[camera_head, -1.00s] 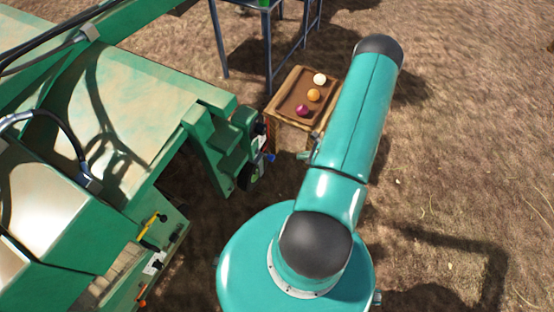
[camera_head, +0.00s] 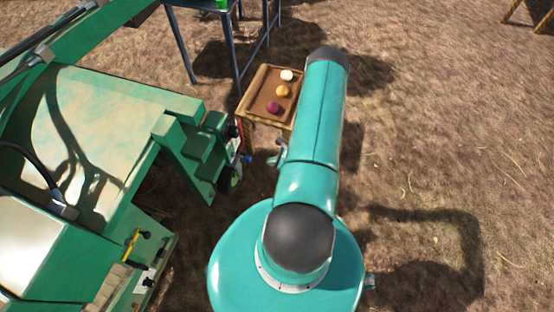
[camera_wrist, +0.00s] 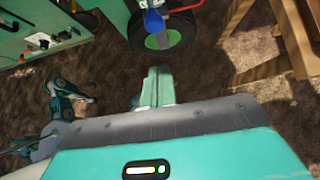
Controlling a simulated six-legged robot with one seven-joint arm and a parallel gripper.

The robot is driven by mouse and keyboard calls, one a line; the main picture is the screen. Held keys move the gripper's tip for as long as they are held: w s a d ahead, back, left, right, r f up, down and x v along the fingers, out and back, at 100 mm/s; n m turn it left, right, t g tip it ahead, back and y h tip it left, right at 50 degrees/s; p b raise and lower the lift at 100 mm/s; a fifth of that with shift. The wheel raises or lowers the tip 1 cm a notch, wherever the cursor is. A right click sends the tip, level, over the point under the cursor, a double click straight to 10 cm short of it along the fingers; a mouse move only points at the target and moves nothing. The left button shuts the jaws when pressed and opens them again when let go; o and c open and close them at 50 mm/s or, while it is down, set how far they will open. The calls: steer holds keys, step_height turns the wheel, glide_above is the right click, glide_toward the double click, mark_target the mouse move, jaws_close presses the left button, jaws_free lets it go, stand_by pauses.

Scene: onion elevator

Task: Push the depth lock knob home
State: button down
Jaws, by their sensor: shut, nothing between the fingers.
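A blue knob (camera_head: 248,158) sticks out from the end of the green machine (camera_head: 120,115). It also shows in the wrist view (camera_wrist: 153,22), in front of a black wheel with a green centre (camera_wrist: 168,38). I cannot tell for sure that it is the depth lock knob. My gripper (camera_wrist: 157,82) is shut and empty, its pale green fingers pointing toward the wheel, with ground visible around them. In the head view my gripper (camera_head: 277,156) is just right of the blue knob and looks apart from it.
A wooden tray table (camera_head: 262,121) with a white, an orange and a purple ball stands behind the knob. A blue-grey metal frame (camera_head: 230,48) stands farther back. A panel with small controls (camera_wrist: 50,40) is at upper left in the wrist view. Bare ground lies open to the right.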

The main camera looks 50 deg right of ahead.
mark_target(249, 157)
steer(key=w+a+f, duration=0.2)
steer(key=w+f, duration=0.1)
steer(key=w, duration=0.3)
steer(key=shift+w+a, duration=0.15)
steer(key=shift+w, duration=0.15)
steer(key=shift+w, duration=0.1)
steer(key=shift+w+a, duration=0.35)
steer(key=shift+w, duration=0.5)
steer(key=shift+w+a, duration=0.3)
steer(key=shift+w, duration=0.5)
steer(key=shift+w+r, duration=0.1)
